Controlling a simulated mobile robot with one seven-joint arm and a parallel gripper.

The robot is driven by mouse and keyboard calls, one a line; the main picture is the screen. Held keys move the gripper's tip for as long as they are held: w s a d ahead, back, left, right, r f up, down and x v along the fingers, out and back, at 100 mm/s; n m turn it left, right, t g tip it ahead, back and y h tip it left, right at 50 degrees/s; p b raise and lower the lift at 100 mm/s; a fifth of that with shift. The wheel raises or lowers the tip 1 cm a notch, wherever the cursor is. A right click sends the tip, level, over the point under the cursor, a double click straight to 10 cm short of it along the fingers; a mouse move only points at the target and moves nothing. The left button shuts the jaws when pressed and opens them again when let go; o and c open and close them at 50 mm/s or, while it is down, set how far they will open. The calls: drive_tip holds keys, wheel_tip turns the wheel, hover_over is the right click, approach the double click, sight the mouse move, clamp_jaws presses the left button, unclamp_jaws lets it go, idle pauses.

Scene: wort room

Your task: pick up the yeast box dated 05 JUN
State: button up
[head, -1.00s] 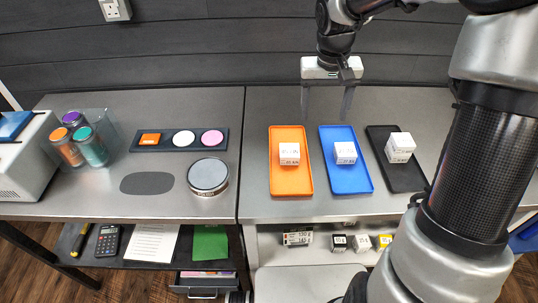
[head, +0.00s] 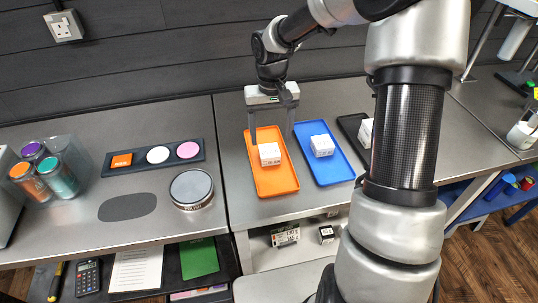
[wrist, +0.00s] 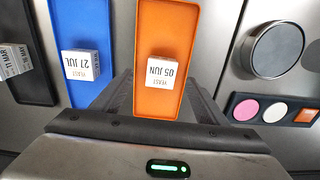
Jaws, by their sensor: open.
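The yeast box dated 05 JUN (wrist: 162,71) is a small white box on the orange tray (wrist: 180,20). Its date reads upside down in the wrist view. In the head view the same box (head: 269,154) sits near the middle of the orange tray (head: 276,183). My gripper (head: 271,138) is open and empty, with its fingers pointing down over the back part of the orange tray, behind the box. The fingers stand on either side of that tray in the wrist view. The gripper is apart from the box.
A yeast box dated 27 JUL (wrist: 82,64) sits on the blue tray (wrist: 72,14) beside the orange one. Another box (wrist: 10,60), dated 11 MAR, is on the black tray (wrist: 36,88). A round tin (head: 191,189) stands left of the orange tray. The back wall is close behind.

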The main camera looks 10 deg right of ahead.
sight(269, 150)
wheel_tip(269, 150, down, 3)
drive_tip(key=shift+r, duration=0.1)
drive_tip(key=f, duration=0.2)
drive_tip(key=w+f, duration=0.1)
drive_tip(key=f, duration=0.1)
drive_tip(key=shift+a+f, duration=0.1)
drive_tip(key=shift+a, duration=0.15)
drive_tip(key=shift+f, duration=0.5)
drive_tip(key=c, duration=1.2)
